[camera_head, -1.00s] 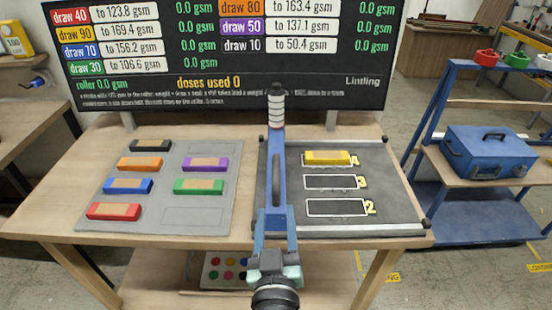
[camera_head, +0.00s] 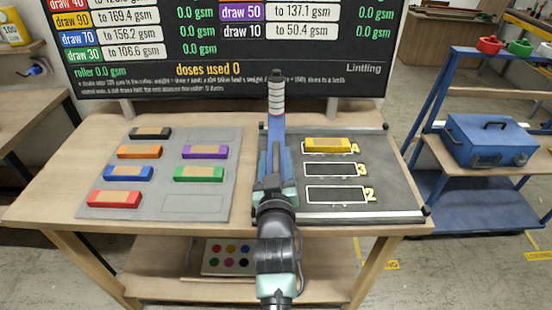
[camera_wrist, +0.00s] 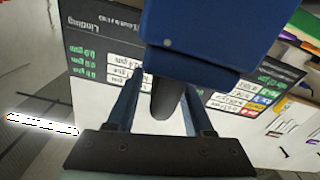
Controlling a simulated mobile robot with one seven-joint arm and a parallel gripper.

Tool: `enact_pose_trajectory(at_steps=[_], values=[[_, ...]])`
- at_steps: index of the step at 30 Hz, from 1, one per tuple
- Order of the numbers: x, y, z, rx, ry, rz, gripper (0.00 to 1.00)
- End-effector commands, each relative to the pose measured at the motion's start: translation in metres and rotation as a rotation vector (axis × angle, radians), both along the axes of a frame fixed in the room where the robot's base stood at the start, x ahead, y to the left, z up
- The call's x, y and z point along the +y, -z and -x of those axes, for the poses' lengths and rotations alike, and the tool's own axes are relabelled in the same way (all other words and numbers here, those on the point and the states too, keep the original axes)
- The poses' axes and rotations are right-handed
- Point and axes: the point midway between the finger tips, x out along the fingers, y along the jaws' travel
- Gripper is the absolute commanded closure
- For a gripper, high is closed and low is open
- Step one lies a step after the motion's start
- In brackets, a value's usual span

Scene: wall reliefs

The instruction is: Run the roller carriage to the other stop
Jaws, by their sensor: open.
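The roller carriage (camera_head: 277,128) is a blue bar across the left end of the dark ruled bed (camera_head: 391,190). A grey-and-white banded post with a black top stands at its far end. My gripper (camera_head: 273,165) is over the bar's nearer part, hiding it. In the wrist view my gripper (camera_wrist: 160,108) is open, one finger on each side of a dark rounded piece (camera_wrist: 168,98) below a blue block (camera_wrist: 200,40). Whether the fingers touch the piece, I cannot tell. A yellow block (camera_head: 327,145) lies in the slot marked 4; slots 3 and 2 are empty.
A grey tray (camera_head: 213,135) to the left holds several coloured blocks. A dark board (camera_head: 230,85) behind the table reads roller 0.0 gsm and doses used 0. A blue cart (camera_head: 437,100) with a blue toolbox (camera_head: 487,143) stands at right. The bed right of the carriage is open apart from the yellow block.

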Motion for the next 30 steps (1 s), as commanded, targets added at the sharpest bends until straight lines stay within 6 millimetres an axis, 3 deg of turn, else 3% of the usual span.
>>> enact_pose_trajectory(at_steps=[8,17,30], values=[[-0.0002,-0.0001,-0.0009,0.000,0.000,0.000,0.48],[-0.0003,-0.0002,-0.0008,0.000,0.001,0.001,1.00],[-0.0003,-0.0002,-0.0007,0.000,0.001,0.001,1.00]])
